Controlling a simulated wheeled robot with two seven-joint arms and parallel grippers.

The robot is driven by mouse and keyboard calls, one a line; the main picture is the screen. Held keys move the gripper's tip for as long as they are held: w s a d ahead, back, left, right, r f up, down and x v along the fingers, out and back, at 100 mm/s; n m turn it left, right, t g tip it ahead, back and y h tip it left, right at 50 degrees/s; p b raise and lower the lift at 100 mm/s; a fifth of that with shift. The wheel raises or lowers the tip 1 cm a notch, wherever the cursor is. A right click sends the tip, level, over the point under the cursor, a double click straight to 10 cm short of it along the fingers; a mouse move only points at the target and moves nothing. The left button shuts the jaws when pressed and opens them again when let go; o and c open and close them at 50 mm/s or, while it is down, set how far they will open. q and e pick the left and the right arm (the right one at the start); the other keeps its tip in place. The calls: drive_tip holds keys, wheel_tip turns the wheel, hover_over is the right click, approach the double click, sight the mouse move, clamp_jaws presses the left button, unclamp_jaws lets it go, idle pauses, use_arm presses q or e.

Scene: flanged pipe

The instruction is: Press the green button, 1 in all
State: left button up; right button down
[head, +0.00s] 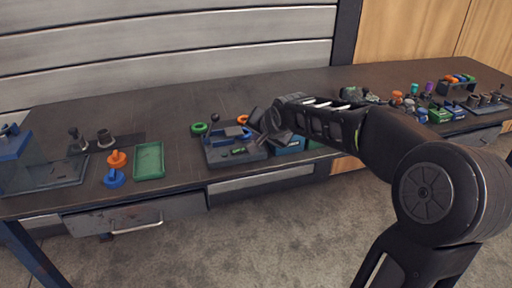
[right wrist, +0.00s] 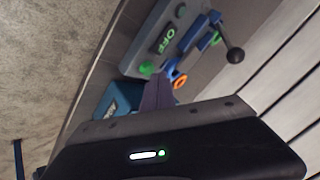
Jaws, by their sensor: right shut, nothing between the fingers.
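The grey control box (head: 235,154) stands near the front edge of the table, left of my right gripper (head: 265,124). In the right wrist view the green button (right wrist: 146,68) is a round cap on the box (right wrist: 172,48), beside a dark display (right wrist: 165,38) with green lettering. My right gripper also shows in the right wrist view (right wrist: 158,84), shut and empty, with its fingertips close to the green button. I cannot tell whether they touch it. In the head view the gripper and arm cover the right side of the box. My left gripper is out of view.
A black ball-ended lever (right wrist: 235,54) stands by the box. A blue bin (head: 290,143) is close on its right. A green ring (head: 199,128) and an orange ring (head: 243,119) lie behind. A green tray (head: 149,160) lies left, with bare table between.

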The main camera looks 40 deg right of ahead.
drive_tip(key=shift+f+b, duration=0.5)
idle(0.8)
drive_tip(key=shift+r, duration=0.1)
drive_tip(key=shift+r+p, duration=0.5)
drive_tip(key=shift+r, duration=0.3)
drive_tip(key=shift+r+p, duration=1.6)
drive_tip(key=shift+r, duration=0.95)
drive_tip(key=shift+f, duration=0.1)
